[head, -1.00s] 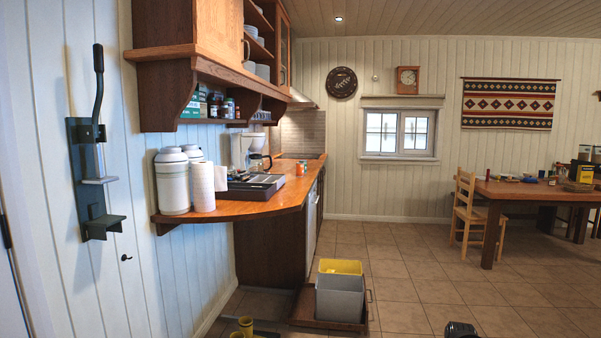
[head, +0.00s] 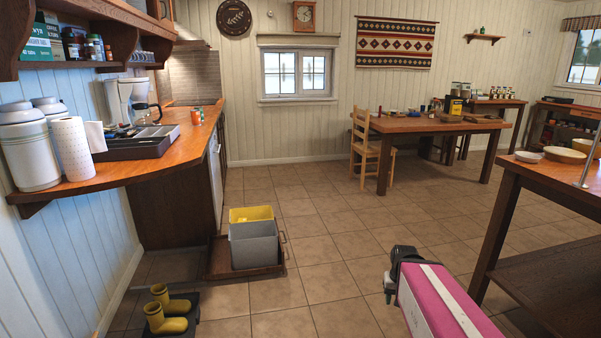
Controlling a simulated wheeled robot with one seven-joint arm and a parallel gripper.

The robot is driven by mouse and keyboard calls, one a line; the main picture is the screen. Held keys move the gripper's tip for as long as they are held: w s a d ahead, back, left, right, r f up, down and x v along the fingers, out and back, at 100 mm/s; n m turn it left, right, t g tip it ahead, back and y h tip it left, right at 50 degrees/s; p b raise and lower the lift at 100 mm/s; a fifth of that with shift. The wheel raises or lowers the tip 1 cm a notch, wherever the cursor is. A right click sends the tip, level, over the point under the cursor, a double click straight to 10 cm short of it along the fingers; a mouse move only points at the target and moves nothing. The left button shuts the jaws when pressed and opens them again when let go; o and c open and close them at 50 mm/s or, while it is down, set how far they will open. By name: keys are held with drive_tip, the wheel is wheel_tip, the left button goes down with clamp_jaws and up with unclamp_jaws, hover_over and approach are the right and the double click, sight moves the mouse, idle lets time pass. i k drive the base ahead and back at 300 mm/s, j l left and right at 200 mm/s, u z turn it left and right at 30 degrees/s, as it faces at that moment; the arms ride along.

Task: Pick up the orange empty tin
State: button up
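A small orange tin (head: 196,117) stands upright on the wooden counter (head: 176,151) at the left in the head view, near the counter's right edge. It is far off and small, so I cannot see whether it is empty. My pink arm reaches in from the bottom right, with a dark end (head: 399,266) over the floor, well away from the tin. I cannot make out the fingers or whether they hold anything.
A dark utensil tray (head: 128,152), a paper towel roll (head: 72,150) and white canisters share the counter. Grey and yellow bins (head: 254,246) and yellow boots (head: 165,317) stand on the floor below. A wooden table (head: 505,190) is close at right. The middle floor is clear.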

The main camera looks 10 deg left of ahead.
sight(197, 118)
drive_tip(key=i+z, duration=0.15)
drive_tip(key=i, duration=1.6)
drive_tip(key=i+u, duration=0.25)
drive_tip(key=i, duration=0.7)
drive_tip(key=i+l+u, duration=0.2)
drive_tip(key=i, duration=0.75)
drive_tip(key=i+u, duration=0.15)
drive_tip(key=i, duration=0.8)
drive_tip(key=i+l+u, duration=0.2)
drive_tip(key=i, duration=0.7)
drive_tip(key=i+j+u, duration=0.2)
drive_tip(key=i+u, duration=0.15)
drive_tip(key=i, duration=0.3)
drive_tip(key=i+u, duration=0.35)
drive_tip(key=i, duration=0.25)
drive_tip(key=i+l+u, duration=0.1)
drive_tip(key=i+u, duration=0.25)
drive_tip(key=i, duration=0.3)
drive_tip(key=i+u, duration=0.2)
drive_tip(key=u, duration=0.3)
drive_tip(key=i+l+u, duration=0.1)
drive_tip(key=u, duration=0.4)
drive_tip(key=i+l+u, duration=0.2)
drive_tip(key=u, duration=0.3)
drive_tip(key=i, duration=0.05)
